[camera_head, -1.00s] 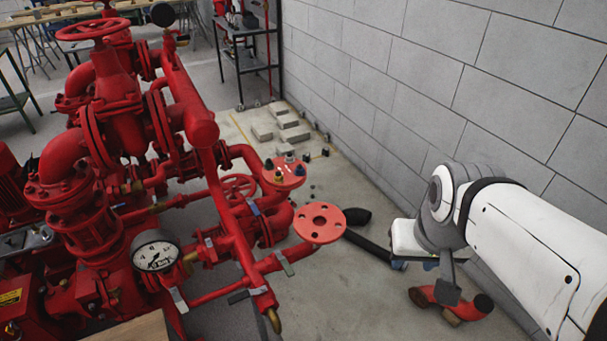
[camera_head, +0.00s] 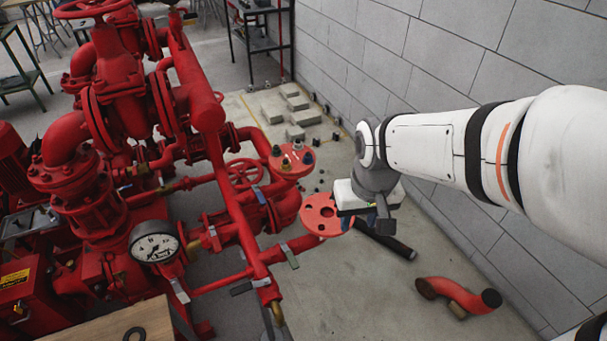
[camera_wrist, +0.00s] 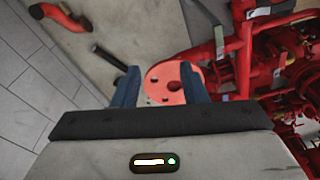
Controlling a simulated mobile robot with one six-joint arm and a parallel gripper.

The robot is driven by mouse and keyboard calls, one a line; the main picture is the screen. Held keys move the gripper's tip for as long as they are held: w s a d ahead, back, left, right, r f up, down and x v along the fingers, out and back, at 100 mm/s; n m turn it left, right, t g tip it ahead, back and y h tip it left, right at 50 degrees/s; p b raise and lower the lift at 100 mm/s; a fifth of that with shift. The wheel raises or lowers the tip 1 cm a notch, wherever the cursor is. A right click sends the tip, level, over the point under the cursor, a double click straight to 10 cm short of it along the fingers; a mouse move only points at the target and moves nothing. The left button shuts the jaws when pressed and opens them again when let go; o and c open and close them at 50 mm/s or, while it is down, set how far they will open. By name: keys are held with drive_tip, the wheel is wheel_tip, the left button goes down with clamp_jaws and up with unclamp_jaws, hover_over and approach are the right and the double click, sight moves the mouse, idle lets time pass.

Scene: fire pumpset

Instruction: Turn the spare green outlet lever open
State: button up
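My gripper (camera_head: 372,212) hangs over the right edge of a round red flange (camera_head: 322,212) on the pump set. In the wrist view my gripper (camera_wrist: 160,75) is open, its two fingers apart and empty, with the red flange (camera_wrist: 165,84) seen beyond and between them. Grey levers sit on the red pipes: one on the front pipe (camera_head: 289,256), one lower down (camera_head: 251,286) and one by the handwheel (camera_head: 259,195). I cannot tell which lever is the spare green outlet one.
A pressure gauge (camera_head: 155,246) and large red pipework fill the left. A loose red elbow pipe (camera_head: 459,297) and a black pipe (camera_head: 386,242) lie on the floor. A grey block wall (camera_head: 400,50) bounds the right.

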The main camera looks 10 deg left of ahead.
sight(292, 259)
drive_tip(key=a+f+n, duration=0.1)
drive_tip(key=a+f, duration=0.2)
drive_tip(key=a, duration=0.1)
drive_tip(key=a+f+n+g, duration=0.1)
drive_tip(key=a+f, duration=0.2)
drive_tip(key=a, duration=0.2)
drive_tip(key=w+a+f+n, duration=0.1)
drive_tip(key=a+f, duration=0.2)
drive_tip(key=a, duration=0.1)
drive_tip(key=shift+a, duration=0.3)
wheel_tip(292, 259, down, 7)
drive_tip(key=shift+f, duration=0.2)
drive_tip(key=shift+c, duration=0.2)
clamp_jaws()
